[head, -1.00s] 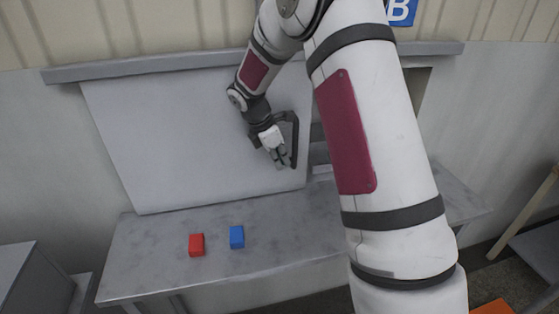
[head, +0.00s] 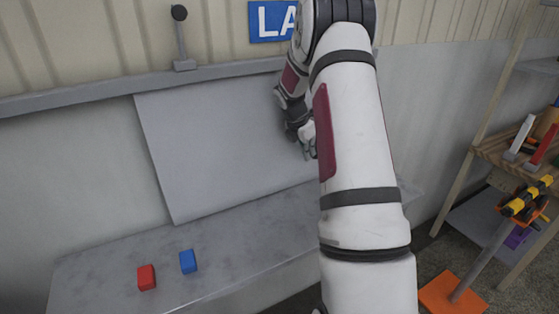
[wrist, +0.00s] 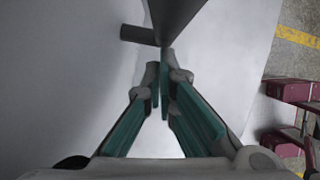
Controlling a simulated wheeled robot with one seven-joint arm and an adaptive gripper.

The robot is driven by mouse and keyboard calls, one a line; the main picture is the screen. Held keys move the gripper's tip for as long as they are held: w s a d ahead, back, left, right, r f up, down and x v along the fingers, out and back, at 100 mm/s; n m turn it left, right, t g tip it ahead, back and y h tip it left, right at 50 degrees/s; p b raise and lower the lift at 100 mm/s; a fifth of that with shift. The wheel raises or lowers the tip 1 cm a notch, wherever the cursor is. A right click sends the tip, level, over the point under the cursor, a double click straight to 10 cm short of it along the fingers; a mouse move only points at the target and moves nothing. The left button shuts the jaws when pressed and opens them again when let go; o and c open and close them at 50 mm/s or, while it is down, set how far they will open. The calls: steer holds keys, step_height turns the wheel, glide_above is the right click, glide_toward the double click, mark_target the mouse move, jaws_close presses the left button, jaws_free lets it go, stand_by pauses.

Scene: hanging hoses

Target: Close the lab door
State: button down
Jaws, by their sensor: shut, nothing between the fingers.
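The lab door is a flat pale grey panel (head: 220,145) under a long rail, above a grey bench. It also shows as a pale surface in the wrist view (wrist: 70,70). My arm hides its right edge in the head view, so I cannot tell how much opening is left there. My gripper (head: 309,150) is in front of the panel's right part. In the wrist view my gripper (wrist: 164,85) has its fingertips together and empty, close to a dark bar handle (wrist: 182,18) with a short round stub. I cannot tell whether they touch.
A red block (head: 147,277) and a blue block (head: 188,261) sit on the bench (head: 100,270). The rail (head: 80,98) runs above the door, with a blue sign (head: 268,22) higher up. A wooden shelf with tools (head: 490,150) and an orange-based stand (head: 450,295) are at right.

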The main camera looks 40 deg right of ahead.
steer(key=s+d+b, duration=0.1)
steer(key=s+d, duration=0.3)
steer(key=d, duration=1.1)
steer(key=shift+d, duration=0.2)
steer(key=shift+s, duration=0.1)
